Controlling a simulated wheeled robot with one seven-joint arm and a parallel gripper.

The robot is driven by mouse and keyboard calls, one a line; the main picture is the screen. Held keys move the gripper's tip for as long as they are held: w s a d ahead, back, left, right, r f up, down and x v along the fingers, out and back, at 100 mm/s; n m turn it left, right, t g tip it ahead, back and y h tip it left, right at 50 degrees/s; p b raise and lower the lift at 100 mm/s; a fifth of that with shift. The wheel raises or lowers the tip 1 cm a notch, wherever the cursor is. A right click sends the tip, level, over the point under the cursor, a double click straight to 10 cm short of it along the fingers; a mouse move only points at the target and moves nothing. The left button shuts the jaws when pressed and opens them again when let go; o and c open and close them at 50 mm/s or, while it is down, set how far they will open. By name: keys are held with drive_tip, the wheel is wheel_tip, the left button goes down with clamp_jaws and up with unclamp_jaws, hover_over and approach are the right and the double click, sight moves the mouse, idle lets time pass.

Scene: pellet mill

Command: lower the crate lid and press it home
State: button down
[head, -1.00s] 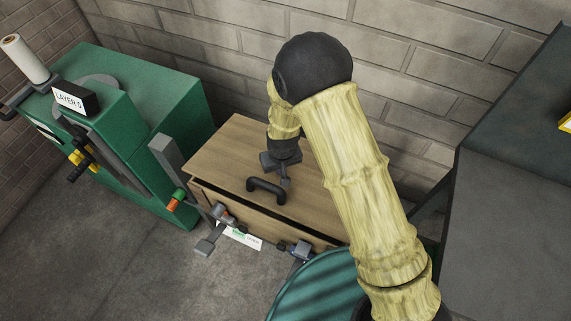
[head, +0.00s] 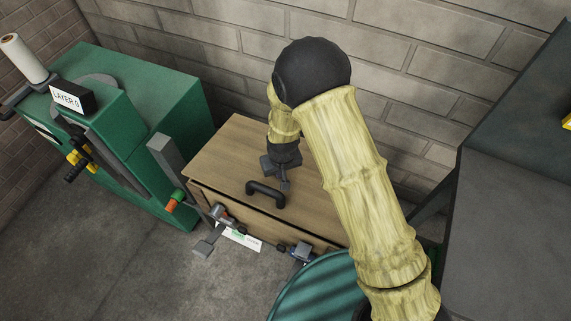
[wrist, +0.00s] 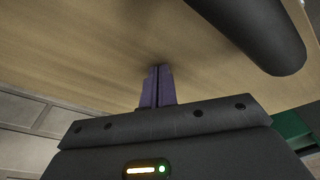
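The crate lid (head: 228,160) is a flat wooden panel lying over the wooden crate (head: 262,222) in the head view. A dark line runs under its front edge, and I cannot tell whether it is fully seated. A black handle (head: 266,193) stands on the lid near its front; it also shows large at the upper right of the wrist view (wrist: 255,30). My gripper (head: 285,186) points down at the lid just behind and right of the handle. In the wrist view its purple fingers (wrist: 156,76) are together with nothing between them, their tips at or very near the lid's wood.
Levers and clamp-like fittings (head: 215,222) are at the crate's front. A round green top (head: 310,295) is in front, a dark panel (head: 515,200) at right, and a block wall (head: 400,60) behind.

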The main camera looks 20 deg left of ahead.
drive_tip(key=shift+f+b, duration=0.85)
drive_tip(key=shift+f, duration=0.45)
drive_tip(key=shift+r+p, duration=3.4)
drive_tip(key=shift+r, duration=1.15)
drive_tip(key=shift+w, duration=0.1)
